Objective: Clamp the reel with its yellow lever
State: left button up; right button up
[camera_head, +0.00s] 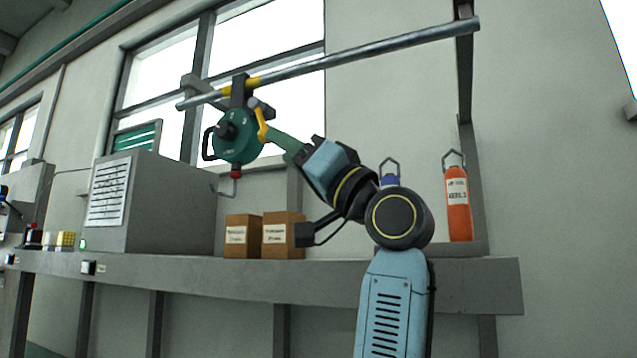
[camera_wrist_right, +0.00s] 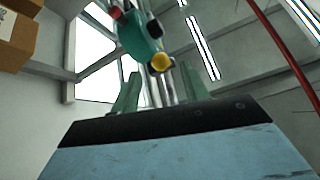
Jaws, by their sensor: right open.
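The green reel (camera_head: 238,142) hangs by a dark bracket under a long grey pipe (camera_head: 370,50). Its yellow lever (camera_head: 262,124) is on the reel's right side, slanting down from near the bracket. My right gripper (camera_head: 270,132) reaches up from the lower right, its green fingers at the lever's lower end. In the right wrist view, the fingers (camera_wrist_right: 160,85) stand apart, with the round yellow lever end (camera_wrist_right: 161,62) showing between and just beyond them. The reel (camera_wrist_right: 137,35) is behind it. Whether a finger touches the lever cannot be told. My left gripper is not in view.
A grey shelf (camera_head: 300,278) runs below the reel. On it stand a large grey box (camera_head: 165,205), two brown cartons (camera_head: 243,236) and an orange bottle (camera_head: 458,205). A hook (camera_head: 232,188) hangs below the reel.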

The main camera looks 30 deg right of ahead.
jog(key=b+v, duration=0.2)
jog(key=v, duration=0.5)
jog(key=shift+s+f, duration=0.1)
jog(key=shift+s, duration=0.05)
jog(key=shift+c, duration=1.2)
jog(key=r+g+p, duration=0.1)
jog(key=w+r+m+g+p, duration=0.1)
jog(key=r, duration=0.1)
jog(key=r+m+g+p, duration=0.1)
jog(key=shift+w+a+r+g, duration=0.2)
jog(key=shift+w+r+g, duration=0.1)
jog(key=shift+r, duration=0.1)
jog(key=c, duration=0.7)
jog(key=shift+w+d+r+m+g+h+p, duration=0.1)
jog(key=shift+d+r+m+g+h+p, duration=0.1)
jog(key=shift+r+m+g+p, duration=0.3)
jog(key=shift+d+r+m+g+h+p, duration=0.1)
jog(key=shift+d+r+m+g+p, duration=0.1)
jog(key=shift+r+m+g+p, duration=0.25)
grip_shut()
jog(key=m+g+h+p, duration=0.1)
jog(key=m+g+p, duration=0.35)
jog(key=m, duration=0.35)
send_near(262, 122)
jog(key=w+a+f+p, duration=0.2)
jog(key=w+a+p, duration=0.1)
jog(key=shift+w+a+f, duration=0.2)
jog(key=shift+w+f, duration=0.05)
jog(key=shift+f, duration=0.15)
